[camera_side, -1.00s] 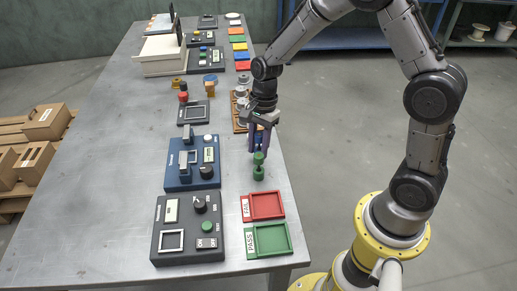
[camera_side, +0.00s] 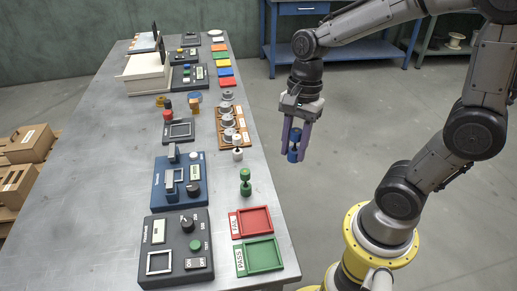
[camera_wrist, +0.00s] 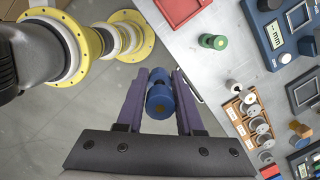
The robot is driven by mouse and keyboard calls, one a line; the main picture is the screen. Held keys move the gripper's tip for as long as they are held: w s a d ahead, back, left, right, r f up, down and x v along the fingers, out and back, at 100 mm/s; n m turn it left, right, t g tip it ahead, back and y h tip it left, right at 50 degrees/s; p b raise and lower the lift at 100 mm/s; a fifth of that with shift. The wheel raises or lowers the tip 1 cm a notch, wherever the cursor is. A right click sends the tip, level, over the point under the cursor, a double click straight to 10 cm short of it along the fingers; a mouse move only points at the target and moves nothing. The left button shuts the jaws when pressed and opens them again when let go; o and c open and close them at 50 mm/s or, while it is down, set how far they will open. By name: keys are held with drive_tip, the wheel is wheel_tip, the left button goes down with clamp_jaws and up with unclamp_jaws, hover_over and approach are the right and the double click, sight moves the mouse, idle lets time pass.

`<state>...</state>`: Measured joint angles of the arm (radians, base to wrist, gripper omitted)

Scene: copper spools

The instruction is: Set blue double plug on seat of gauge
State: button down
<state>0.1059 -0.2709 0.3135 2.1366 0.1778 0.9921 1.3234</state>
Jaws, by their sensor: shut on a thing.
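My gripper (camera_side: 296,148) is shut on the blue double plug (camera_side: 293,155). It holds the plug in the air, right of the table edge, with floor behind it in the side view. In the wrist view the plug (camera_wrist: 160,103) sits between the two purple fingers. A blue gauge-like instrument (camera_side: 200,193) with a display, a knob and a raised square frame stands on the table, left of my gripper. A dark instrument (camera_side: 158,272) with a display, buttons and a square frame stands in front of it.
A green double plug (camera_side: 245,188) stands upright near the table's right edge. Red (camera_side: 255,220) and green (camera_side: 262,255) trays lie in front of it. A brown rack (camera_side: 243,143) holds several spools. The table's left side (camera_side: 90,200) is clear.

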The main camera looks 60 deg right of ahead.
drive_tip(key=shift+s+r+n, duration=0.25)
drive_tip(key=shift+n, duration=0.15)
drive_tip(key=w+a+r+n+g, duration=0.1)
drive_tip(key=w+a+r+n, duration=0.15)
drive_tip(key=w, duration=0.35)
drive_tip(key=w+a+r+n, duration=0.2)
drive_tip(key=w+a+n, duration=0.15)
drive_tip(key=w, duration=0.25)
drive_tip(key=shift+n+h, duration=0.3)
drive_tip(key=shift+n, duration=0.6)
drive_tip(key=w+a+f, duration=0.2)
drive_tip(key=w+f, duration=0.1)
drive_tip(key=w, duration=0.2)
drive_tip(key=w+a+f, duration=0.3)
drive_tip(key=w+f, duration=0.1)
drive_tip(key=w, duration=0.1)
drive_tip(key=w+a+f, duration=0.2)
drive_tip(key=w+f, duration=0.1)
drive_tip(key=w, duration=0.1)
drive_tip(key=shift+w+a+f, duration=0.2)
drive_tip(key=shift+w+f, duration=0.1)
drive_tip(key=shift+w, duration=0.1)
drive_tip(key=shift+w+a+f, duration=0.15)
drive_tip(key=shift+w+f, duration=0.35)
drive_tip(key=shift+f, duration=1.7)
